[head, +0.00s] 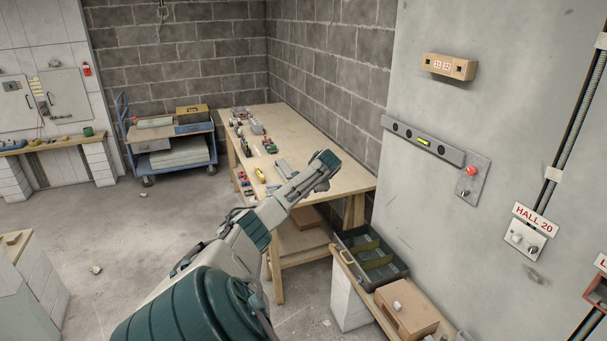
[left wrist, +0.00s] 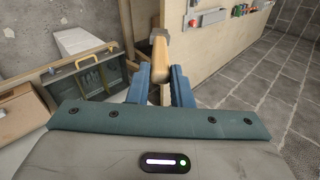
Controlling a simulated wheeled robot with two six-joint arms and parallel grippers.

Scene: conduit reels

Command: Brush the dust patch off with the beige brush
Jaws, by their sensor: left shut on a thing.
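My left gripper (head: 323,168) is raised in front of the long workbench in the head view. In the left wrist view its blue fingers (left wrist: 160,85) are shut on a tan, wood-like piece (left wrist: 160,58) with a greyish end, which looks like the beige brush. Its bristles cannot be made out, and the gripper hides it in the head view. A dark smudge (head: 535,274) marks the grey wall below the switch plate (head: 526,239); I cannot tell whether it is the dust patch. My right gripper is not in view.
The workbench (head: 330,172) carries small tools and parts. A compartment tray (head: 398,270) and a cardboard box (head: 408,312) stand on the low ledge by the wall. A level (head: 422,140) and a red-button plate (head: 471,178) are on the wall. A blue cart (head: 180,152) stands behind.

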